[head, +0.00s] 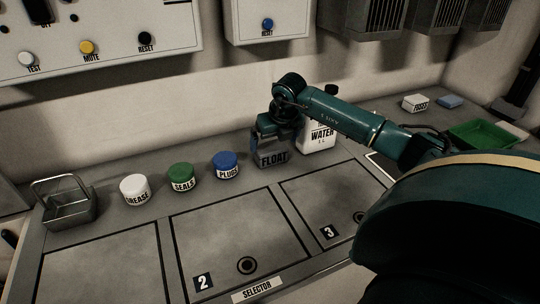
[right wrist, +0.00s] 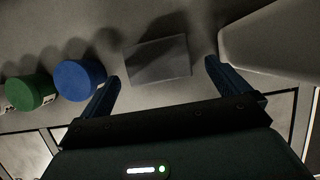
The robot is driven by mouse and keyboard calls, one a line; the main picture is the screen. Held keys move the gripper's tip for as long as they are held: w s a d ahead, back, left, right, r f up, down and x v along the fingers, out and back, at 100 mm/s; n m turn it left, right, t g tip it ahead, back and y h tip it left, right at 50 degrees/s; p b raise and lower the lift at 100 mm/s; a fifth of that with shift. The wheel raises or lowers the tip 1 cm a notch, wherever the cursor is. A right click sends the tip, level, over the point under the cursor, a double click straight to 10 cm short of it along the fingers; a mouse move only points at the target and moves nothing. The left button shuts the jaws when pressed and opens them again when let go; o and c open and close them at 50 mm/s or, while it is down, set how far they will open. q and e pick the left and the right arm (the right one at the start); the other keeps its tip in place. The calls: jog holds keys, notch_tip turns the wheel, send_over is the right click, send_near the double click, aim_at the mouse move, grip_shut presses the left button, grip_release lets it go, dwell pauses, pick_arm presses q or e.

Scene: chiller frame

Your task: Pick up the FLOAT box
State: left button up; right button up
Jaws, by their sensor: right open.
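The FLOAT box (head: 272,158) is a small grey box with a dark label, standing on the grey counter near the back, left of the white WATER container (head: 318,136). My right gripper (head: 274,140) is over it and hides its upper part in the head view. In the right wrist view the box's plain grey top (right wrist: 157,58) lies ahead of and between the two spread blue fingers (right wrist: 160,78), with gaps on both sides. The gripper is open and empty. My left gripper is not in view.
The blue PLUGS jar (head: 225,165), green SEALS jar (head: 182,177) and white GREASE jar (head: 135,190) stand left of the box. A green tray (head: 482,135) is at right. The numbered hatch panels in front are clear.

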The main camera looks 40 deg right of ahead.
aim_at(271, 147)
jog(key=shift+b+x, duration=0.55)
jog(key=shift+x, duration=2.2)
jog(key=shift+a, duration=0.15)
jog(key=shift+c, duration=0.4)
jog(key=shift+w+r, duration=0.1)
jog(key=c, duration=0.9)
